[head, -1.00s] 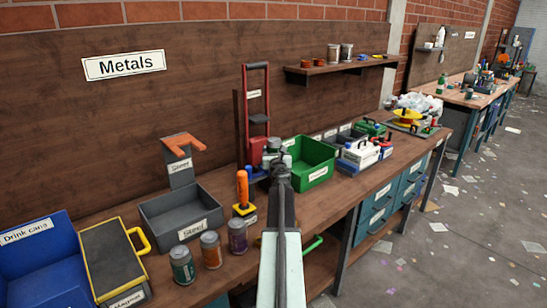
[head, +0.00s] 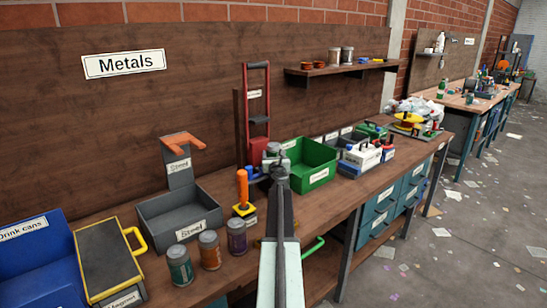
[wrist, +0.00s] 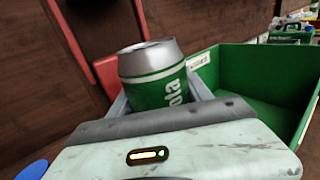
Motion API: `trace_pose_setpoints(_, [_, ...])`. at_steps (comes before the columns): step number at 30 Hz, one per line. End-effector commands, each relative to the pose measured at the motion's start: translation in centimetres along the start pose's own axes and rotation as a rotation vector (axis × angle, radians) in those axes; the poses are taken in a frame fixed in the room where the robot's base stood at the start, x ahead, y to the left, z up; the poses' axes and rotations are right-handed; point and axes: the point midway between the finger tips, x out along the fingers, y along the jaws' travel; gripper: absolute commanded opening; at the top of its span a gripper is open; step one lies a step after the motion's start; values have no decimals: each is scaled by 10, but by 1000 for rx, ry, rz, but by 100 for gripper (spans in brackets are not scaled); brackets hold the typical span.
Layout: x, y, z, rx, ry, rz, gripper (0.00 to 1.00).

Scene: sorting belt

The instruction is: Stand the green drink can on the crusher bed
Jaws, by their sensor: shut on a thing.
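The green drink can (wrist: 155,78) has a silver top and white lettering. It stands roughly upright, slightly tilted in the wrist view, between my gripper's (wrist: 158,95) fingers, which are shut on it. In the head view my gripper (head: 277,168) is at the far end of my outstretched arm and hides most of the can (head: 272,149). The red can crusher (head: 257,110), with its tall frame and handle, stands against the back board just behind the can. Its bed is mostly hidden by the can and gripper. I cannot tell whether the can touches it.
A green bin (head: 318,178) stands close to the right of the can. A blue object and an orange-handled tool (head: 243,190) are close on the left. A grey steel bin (head: 185,220) and three cans (head: 209,250) stand farther left on the workbench.

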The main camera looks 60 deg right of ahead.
Motion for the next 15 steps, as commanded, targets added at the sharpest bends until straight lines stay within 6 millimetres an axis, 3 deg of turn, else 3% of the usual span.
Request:
trace_pose_setpoints(1, [0,0,-4,0,0,0,20])
trace_pose_setpoints(2, [0,0,-2,0,0,0,66])
trace_pose_setpoints(3, [0,0,-2,0,0,0,77])
trace_pose_setpoints(15, [-3,-2,4,0,0,-2,79])
